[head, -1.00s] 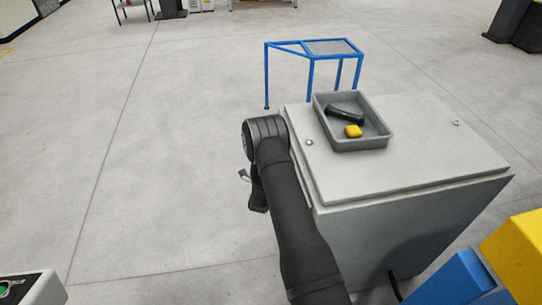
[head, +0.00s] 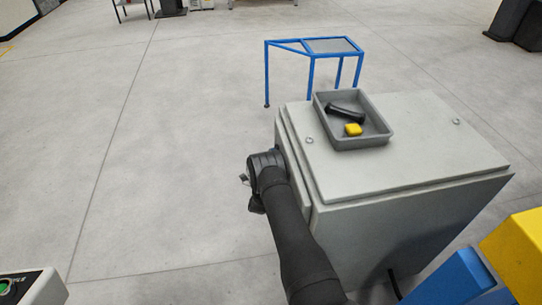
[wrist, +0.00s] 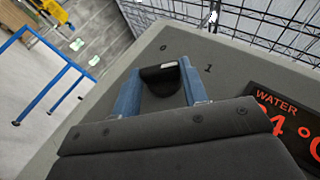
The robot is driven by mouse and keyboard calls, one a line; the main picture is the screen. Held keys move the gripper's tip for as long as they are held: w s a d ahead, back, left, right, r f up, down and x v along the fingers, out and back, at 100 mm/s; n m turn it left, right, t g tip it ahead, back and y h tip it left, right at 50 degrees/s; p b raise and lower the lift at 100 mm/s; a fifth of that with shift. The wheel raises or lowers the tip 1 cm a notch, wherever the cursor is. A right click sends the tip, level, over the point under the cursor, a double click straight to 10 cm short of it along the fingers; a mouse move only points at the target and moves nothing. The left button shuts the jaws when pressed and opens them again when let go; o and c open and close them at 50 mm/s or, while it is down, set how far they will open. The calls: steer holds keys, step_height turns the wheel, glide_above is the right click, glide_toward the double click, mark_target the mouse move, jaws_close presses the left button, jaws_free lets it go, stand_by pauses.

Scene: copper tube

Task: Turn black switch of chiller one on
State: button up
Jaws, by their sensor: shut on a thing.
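The black switch (wrist: 160,80) sits on the grey panel of the chiller in the wrist view, between the blue fingers of my gripper (wrist: 161,68). My gripper is shut on the switch, one finger on each side. The switch's white mark points up, nearer the "0" label (wrist: 163,46) than the "1" label (wrist: 208,68). A red-lit WATER display (wrist: 285,118) is right of the switch, partly cut off. In the head view my arm reaches the left face of the grey chiller cabinet (head: 415,145); the switch and fingertips are hidden there.
A grey tray (head: 325,118) with a black object and a yellow block lies on the cabinet top. A blue frame stand (head: 310,60) is behind it. Wire mesh (wrist: 265,25) shows beyond the panel.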

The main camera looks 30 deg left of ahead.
steer(key=shift+w+r, duration=0.1)
stand_by(0.3)
steer(key=o, duration=1)
steer(key=v, duration=0.7)
steer(key=shift+s+f, duration=0.2)
steer(key=shift+f, duration=0.05)
steer(key=shift+n+g+y, duration=0.3)
steer(key=shift+n+g, duration=0.3)
steer(key=shift+g, duration=0.1)
steer(key=shift+s+d+r+x, duration=0.1)
steer(key=shift+r+x, duration=0.05)
steer(key=shift+x, duration=1.1)
steer(key=shift+s+d+r+x, duration=0.1)
steer(key=shift+r+x, duration=0.05)
steer(key=shift+x, duration=1.1)
steer(key=shift+s+d+r+x, duration=0.1)
steer(key=shift+r+x, duration=0.05)
steer(key=shift+x, duration=1.05)
